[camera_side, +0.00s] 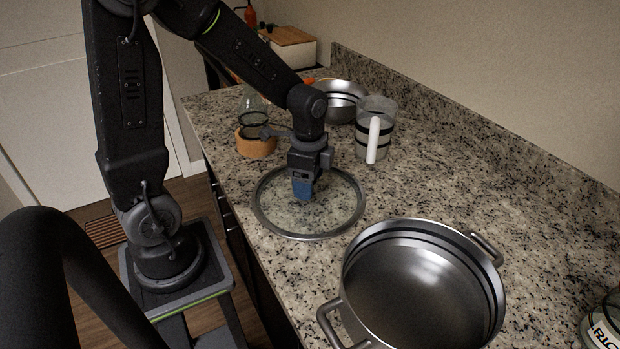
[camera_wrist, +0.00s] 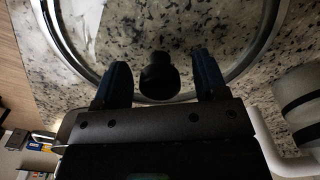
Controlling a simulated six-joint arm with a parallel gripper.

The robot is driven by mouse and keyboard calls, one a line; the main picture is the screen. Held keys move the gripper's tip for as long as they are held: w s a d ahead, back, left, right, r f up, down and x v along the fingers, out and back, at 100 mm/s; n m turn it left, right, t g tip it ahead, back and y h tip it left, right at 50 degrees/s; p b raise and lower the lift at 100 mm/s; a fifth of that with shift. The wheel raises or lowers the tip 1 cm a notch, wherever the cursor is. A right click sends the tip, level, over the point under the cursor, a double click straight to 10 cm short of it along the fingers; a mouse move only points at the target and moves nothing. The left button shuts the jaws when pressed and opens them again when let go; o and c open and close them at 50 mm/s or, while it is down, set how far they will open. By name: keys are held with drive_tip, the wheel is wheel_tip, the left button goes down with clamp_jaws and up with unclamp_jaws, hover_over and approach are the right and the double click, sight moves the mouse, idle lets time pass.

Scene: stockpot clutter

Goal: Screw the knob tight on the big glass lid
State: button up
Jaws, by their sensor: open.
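The big glass lid (camera_side: 335,212) lies on the granite counter, a clear disc with a metal rim. Its rim also arcs across the wrist view (camera_wrist: 262,50). My gripper (camera_side: 302,192) points down over the lid's middle in the side view, its blue fingers hiding the lid's centre. In the wrist view the blue fingers of my gripper (camera_wrist: 160,78) stand apart. The black knob (camera_wrist: 159,76) shows between them, with a gap on each side. Whether the fingertips are level with the knob is hard to tell. The knob is hidden in the side view.
A large open steel stockpot (camera_side: 420,285) stands in front of the lid, at right. Behind are a steel bowl (camera_side: 340,98), a striped pitcher with a white handle (camera_side: 374,135) and a cork ring (camera_side: 256,146) under a glass vessel. The counter right of the lid is clear.

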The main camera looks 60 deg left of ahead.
drive_tip(key=n, duration=0.6)
drive_tip(key=shift+n, duration=0.4)
drive_tip(key=n, duration=0.7)
drive_tip(key=c, duration=1.2)
drive_tip(key=m, duration=0.4)
drive_tip(key=shift+m, duration=0.3)
